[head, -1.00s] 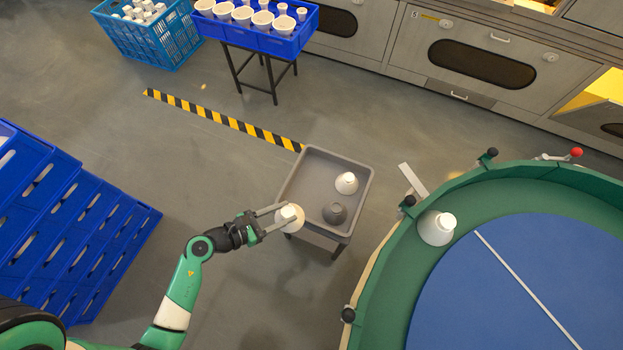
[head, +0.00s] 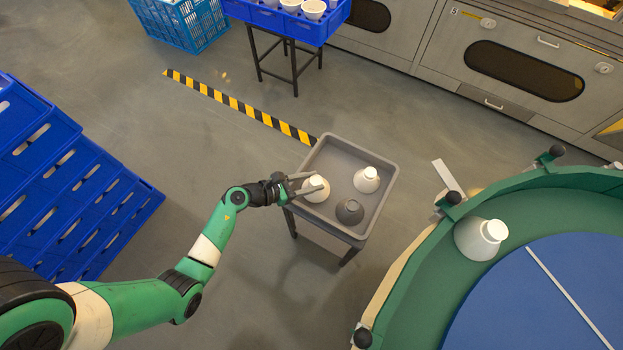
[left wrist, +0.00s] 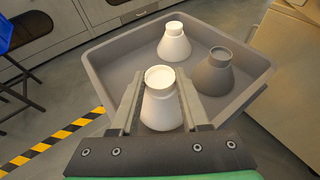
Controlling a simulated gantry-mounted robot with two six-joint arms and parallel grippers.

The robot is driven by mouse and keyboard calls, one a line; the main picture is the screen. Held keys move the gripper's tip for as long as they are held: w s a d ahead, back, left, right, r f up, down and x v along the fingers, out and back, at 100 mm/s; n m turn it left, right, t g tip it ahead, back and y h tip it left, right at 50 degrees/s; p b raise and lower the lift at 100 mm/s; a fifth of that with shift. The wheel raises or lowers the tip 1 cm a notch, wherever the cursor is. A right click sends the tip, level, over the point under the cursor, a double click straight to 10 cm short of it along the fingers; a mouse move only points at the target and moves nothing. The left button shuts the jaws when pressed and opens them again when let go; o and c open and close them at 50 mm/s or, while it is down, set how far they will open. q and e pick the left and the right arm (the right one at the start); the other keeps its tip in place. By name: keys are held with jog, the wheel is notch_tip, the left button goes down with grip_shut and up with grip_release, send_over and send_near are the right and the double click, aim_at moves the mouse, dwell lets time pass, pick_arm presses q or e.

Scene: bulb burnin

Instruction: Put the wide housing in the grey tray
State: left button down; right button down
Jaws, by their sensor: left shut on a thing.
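My left gripper (head: 304,185) is shut on a white cone-shaped housing (head: 316,190). It holds the housing upright over the left part of the grey tray (head: 384,203). In the left wrist view the white housing (left wrist: 161,107) sits between the two fingers, with the tray (left wrist: 106,55) around and beyond it. I cannot tell whether its base touches the tray floor. A second white housing (head: 367,179) and a dark grey housing (head: 350,211) stand in the tray, apart from the held one. My right gripper is not in view.
Blue crates (head: 75,190) are stacked at the left. A blue bin (head: 265,18) on a black stand is behind.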

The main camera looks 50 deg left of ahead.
pick_arm(q)
jog(key=shift+f, duration=0.6)
jog(key=shift+c, duration=2)
grip_release()
jog(key=shift+r, duration=0.1)
jog(key=shift+r, duration=0.35)
jog(key=shift+s+a+r+p, duration=0.3)
jog(key=shift+s+r+p, duration=0.6)
jog(key=shift+p, duration=0.1)
jog(key=p+v, duration=0.3)
jog(key=v, duration=0.6)
jog(key=shift+s+f+p, duration=0.15)
jog(key=shift+s+p, duration=0.2)
jog(key=shift+s, duration=0.2)
